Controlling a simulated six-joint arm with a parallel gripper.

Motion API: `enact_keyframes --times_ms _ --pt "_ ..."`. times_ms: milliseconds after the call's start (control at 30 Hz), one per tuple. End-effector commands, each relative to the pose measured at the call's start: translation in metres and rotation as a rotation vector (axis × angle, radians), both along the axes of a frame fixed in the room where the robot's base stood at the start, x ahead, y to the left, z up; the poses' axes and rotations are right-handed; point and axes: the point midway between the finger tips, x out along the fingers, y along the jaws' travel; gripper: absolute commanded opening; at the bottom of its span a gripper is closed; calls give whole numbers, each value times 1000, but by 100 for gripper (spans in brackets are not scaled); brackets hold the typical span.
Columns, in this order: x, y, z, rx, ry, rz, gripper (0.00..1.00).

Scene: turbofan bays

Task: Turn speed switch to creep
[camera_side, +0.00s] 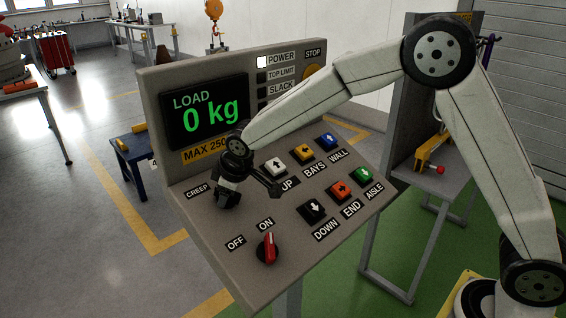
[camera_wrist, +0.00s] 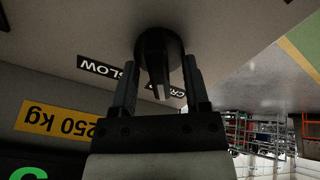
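The speed switch (camera_wrist: 157,45) is a black round knob with a narrow raised grip, on the grey sloping panel (camera_side: 330,215). In the wrist view it stands between the two fingers of my gripper (camera_wrist: 159,68). The fingers are apart, on either side of the knob, with a gap visible beside its narrow grip. A black SLOW label (camera_wrist: 101,66) lies to the left of the knob, and a CREEP label (camera_wrist: 177,92) is partly hidden behind the grip and right finger. In the side view my gripper (camera_side: 228,198) covers the switch beside the CREEP label (camera_side: 197,191).
A red OFF/ON knob (camera_side: 267,247) sits lower on the panel. The load display (camera_side: 206,112) reads 0 kg on the upright part.

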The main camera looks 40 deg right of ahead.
Motion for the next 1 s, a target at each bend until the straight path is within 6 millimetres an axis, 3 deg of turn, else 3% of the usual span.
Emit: enact_keyframes --times_ms 467,1000 --pt "-3 0 6 1 0 -2 59" --pt "-27 -1 56 1 -2 -1 59"
